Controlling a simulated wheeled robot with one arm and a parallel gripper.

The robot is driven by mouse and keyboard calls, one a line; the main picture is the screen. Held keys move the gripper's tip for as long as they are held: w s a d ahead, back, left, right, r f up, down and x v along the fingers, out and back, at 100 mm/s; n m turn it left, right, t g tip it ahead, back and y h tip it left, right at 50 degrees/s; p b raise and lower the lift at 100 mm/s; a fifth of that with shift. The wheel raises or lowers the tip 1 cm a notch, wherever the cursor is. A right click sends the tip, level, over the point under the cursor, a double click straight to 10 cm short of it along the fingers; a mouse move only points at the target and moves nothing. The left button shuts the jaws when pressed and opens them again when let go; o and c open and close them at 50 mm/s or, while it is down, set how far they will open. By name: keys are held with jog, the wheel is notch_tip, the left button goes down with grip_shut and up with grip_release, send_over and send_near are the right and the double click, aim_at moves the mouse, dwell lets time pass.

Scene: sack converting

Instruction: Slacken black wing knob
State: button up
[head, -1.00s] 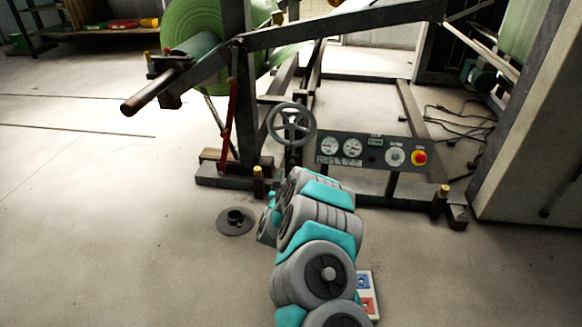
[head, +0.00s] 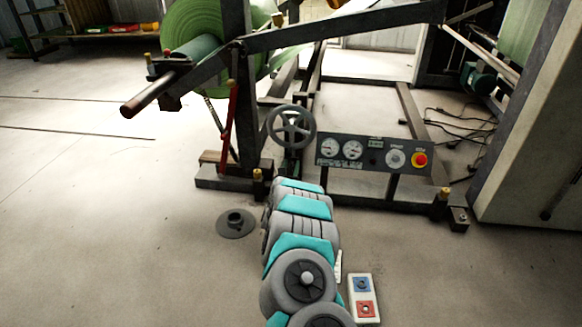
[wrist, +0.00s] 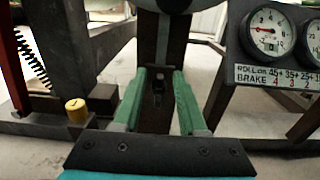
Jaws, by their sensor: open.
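My gripper (wrist: 158,78) is open in the wrist view, with its two green fingers apart and pointing at a dark upright post (wrist: 160,40). A small black part, apparently the black wing knob (wrist: 157,88), shows between the fingers on the post. Its exact shape is too dark and small to tell, and I cannot tell whether a finger touches it. In the head view my arm reaches to the post below the grey handwheel (head: 291,127). The knob is hidden there, and the gripper mostly so.
A gauge panel (head: 375,153) with a red stop button stands right of the post; it shows close by in the wrist view (wrist: 275,45). A yellow-capped peg (wrist: 76,108) and a red bar (head: 228,125) are at left. A pendant (head: 363,298) lies beside my arm.

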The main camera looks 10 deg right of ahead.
grip_shut()
dwell(0.3)
dwell(0.3)
